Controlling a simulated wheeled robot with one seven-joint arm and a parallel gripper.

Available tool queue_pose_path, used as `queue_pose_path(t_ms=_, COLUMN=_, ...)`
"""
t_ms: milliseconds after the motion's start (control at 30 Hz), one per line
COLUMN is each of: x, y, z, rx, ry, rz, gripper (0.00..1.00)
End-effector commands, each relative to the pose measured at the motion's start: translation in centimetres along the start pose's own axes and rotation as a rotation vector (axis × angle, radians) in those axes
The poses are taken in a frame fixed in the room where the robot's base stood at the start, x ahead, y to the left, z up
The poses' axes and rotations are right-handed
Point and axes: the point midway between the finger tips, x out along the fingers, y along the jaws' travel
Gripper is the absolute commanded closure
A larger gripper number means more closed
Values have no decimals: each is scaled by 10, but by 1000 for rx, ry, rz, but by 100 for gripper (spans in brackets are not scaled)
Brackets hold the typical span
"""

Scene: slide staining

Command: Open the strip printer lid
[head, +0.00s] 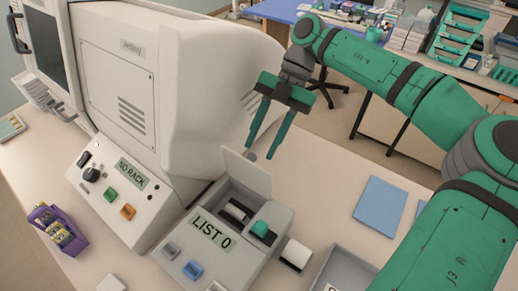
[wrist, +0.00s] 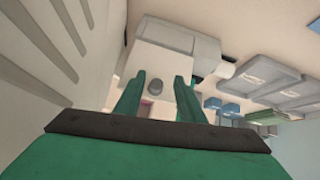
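The strip printer (head: 190,250) is the small grey box with a "LIST 0" display on the bench. Its pale lid (head: 245,172) stands raised at the back, and the dark inside of the printer shows. A round grey knob (head: 251,156) shows at the lid's far side. My gripper (head: 262,150) is just above and behind the lid, fingers pointing down, apart and empty. In the wrist view the knob (wrist: 154,87) lies between the two spread green fingers against the pale lid panel (wrist: 157,68). I cannot tell whether a finger touches the lid.
A big cream machine (head: 130,75) stands close on the left, its vented side near my gripper. The sloped "SD RACK" panel (head: 118,195) is in front of it. A purple rack (head: 58,230) is at far left, a grey tray (head: 345,268) and blue sheet (head: 380,206) to the right.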

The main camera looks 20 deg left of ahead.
Motion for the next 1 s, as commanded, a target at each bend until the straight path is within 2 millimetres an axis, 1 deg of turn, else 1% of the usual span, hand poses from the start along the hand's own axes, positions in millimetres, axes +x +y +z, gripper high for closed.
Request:
queue_pose_path(t_ms=33, x=-11, y=1, z=0, rx=1, ry=-3, rz=1, gripper=64)
queue_pose_path(t_ms=200, x=-43, y=0, z=1, rx=2, ry=-3, rz=0, gripper=64)
queue_pose_path(t_ms=300, x=-58, y=1, z=0, rx=1, ry=-2, rz=-1, gripper=64)
queue_pose_path(t_ms=400, x=-69, y=0, z=1, rx=2, ry=-2, rz=-2, gripper=64)
queue_pose_path(t_ms=500, x=-75, y=0, z=0, rx=1, ry=0, rz=-3, gripper=64)
queue_pose_path(t_ms=600, x=-78, y=0, z=0, rx=0, ry=0, rz=-3, gripper=64)
queue_pose_path(t_ms=1000, x=-78, y=-1, z=0, rx=1, ry=0, rz=-4, gripper=64)
